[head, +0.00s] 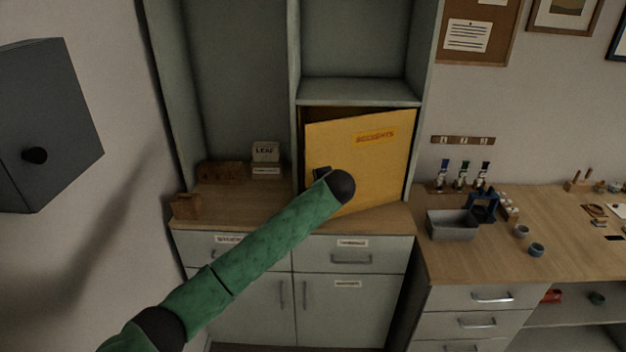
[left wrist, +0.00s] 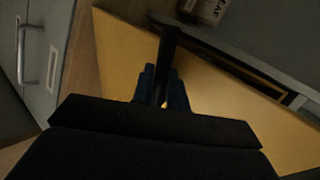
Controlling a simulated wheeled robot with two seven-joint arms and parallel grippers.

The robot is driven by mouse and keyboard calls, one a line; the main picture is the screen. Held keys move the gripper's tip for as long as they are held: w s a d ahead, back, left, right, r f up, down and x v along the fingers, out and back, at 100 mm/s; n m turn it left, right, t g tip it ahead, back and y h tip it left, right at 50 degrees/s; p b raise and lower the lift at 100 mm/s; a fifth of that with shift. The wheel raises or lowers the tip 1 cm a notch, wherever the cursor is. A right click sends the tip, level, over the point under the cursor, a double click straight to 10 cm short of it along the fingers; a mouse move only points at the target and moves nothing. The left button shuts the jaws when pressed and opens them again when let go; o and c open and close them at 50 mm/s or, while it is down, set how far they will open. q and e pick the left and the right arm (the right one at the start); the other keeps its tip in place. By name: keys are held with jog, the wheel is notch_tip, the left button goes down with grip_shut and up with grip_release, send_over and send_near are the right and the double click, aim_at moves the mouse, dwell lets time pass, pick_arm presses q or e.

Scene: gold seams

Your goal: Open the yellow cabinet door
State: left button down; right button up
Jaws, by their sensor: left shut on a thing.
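The yellow cabinet door (head: 375,155) is ajar in the head view. Its left edge stands out from the frame, with a dark gap along the top and left, and its right edge stays at the cabinet side. The door also fills much of the left wrist view (left wrist: 225,100). My left gripper (head: 322,173) is at the door's left part, partly hidden by my green arm. In the left wrist view its blue fingers (left wrist: 162,88) are shut on a dark bar handle (left wrist: 169,48) on the door. My right gripper is not in view.
The grey-green cabinet (head: 358,90) surrounds the door above a wooden counter (head: 240,205). Small wooden boxes (head: 222,171) and a LEAF box (head: 265,152) stand left of the door. A grey tray (head: 452,224) stands on the right counter. A dark wall cabinet (head: 50,120) hangs at left.

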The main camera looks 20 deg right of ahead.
pick_arm(q)
jog(key=shift+s+d, duration=0.15)
jog(key=shift+s, duration=0.5)
jog(key=c, duration=1.8)
grip_release()
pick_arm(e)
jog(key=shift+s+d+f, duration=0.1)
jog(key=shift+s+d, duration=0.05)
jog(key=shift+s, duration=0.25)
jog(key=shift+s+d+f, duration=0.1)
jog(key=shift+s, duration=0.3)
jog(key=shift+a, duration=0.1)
